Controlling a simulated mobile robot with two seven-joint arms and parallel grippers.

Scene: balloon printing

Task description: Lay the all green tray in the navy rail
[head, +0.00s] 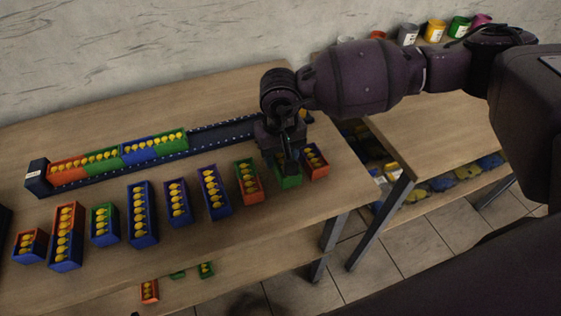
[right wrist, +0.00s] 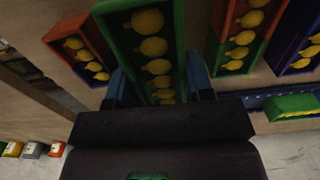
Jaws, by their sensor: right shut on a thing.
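The green tray (head: 287,181) stands in the front row on the table, or just above it; I cannot tell which. It holds yellow balloon-shaped pieces and looks green wherever it shows. My right gripper (head: 287,163) is shut on it from above and hides part of it. In the right wrist view the tray (right wrist: 151,42) sits between the two blue fingers. The navy rail (head: 225,134) runs along the table behind the row. Its left part holds orange, green and blue tray sections, and its right part is bare up to my arm. My left gripper is not in view.
An orange-and-blue tray (head: 316,160) stands close right of the held tray, and an orange-and-green one (head: 247,181) close left. Several more trays line the table's front. Paint pots (head: 436,30) stand on a second table (head: 430,130) at the right.

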